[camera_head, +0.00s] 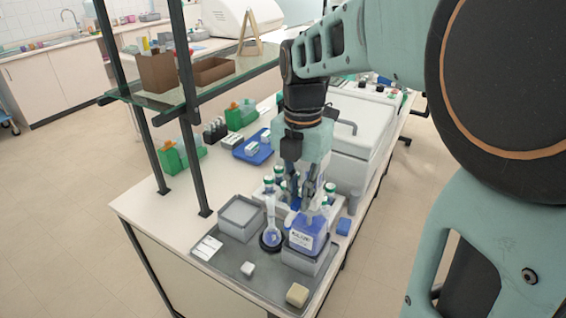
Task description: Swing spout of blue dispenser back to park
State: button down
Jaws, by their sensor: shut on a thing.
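The blue dispenser (307,238), a squat blue bottle with a white label, stands upright in a grey holder at the front of the bench. My gripper (308,208) points down over its top and is shut on a part there, which looks like its spout. The fingers hide most of the spout, so I cannot tell which way it points.
A clear vessel with blue liquid (271,238) stands on a black base just left of the dispenser. A grey tray (225,262) lies under them, with a grey bin (242,217) at its left. Several green-capped bottles stand close behind my gripper.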

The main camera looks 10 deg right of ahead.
aim_at(299, 199)
dwell(0.4)
jog(key=c, duration=1.9)
grip_release()
jog(key=shift+c, duration=0.2)
jog(key=shift+r, duration=0.1)
notch_tip(299, 199, up, 12)
